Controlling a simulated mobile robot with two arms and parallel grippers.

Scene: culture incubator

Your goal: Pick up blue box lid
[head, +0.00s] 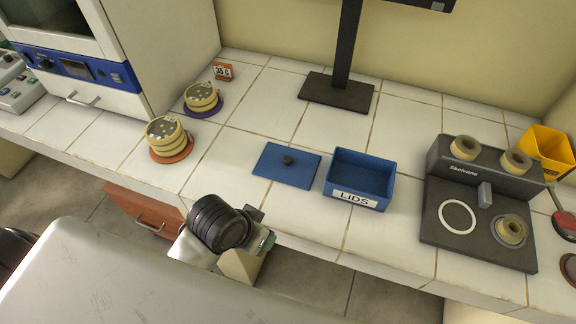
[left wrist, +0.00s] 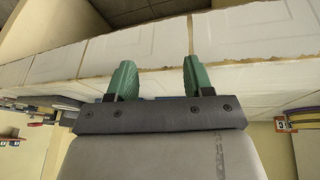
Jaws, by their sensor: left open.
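The blue box lid (head: 270,172) is a flat blue panel with a dark round knob (head: 287,160), lying on the white tiled counter. The open blue box (head: 376,164) with a "LIDS" label stands just right of it. My left gripper (head: 262,232) is at the counter's front edge, below and nearer than the lid, and apart from it. In the left wrist view its two green fingers (left wrist: 156,78) are spread with nothing between them. The lid does not show in that view. My right gripper is not seen.
Stacked dishes stand on an orange coaster (head: 172,156) and a purple coaster (head: 204,113) to the left. A monitor stand (head: 337,92) is behind. A dark device (head: 480,205) and a yellow bin (head: 553,150) are right. The counter around the lid's left and front is clear.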

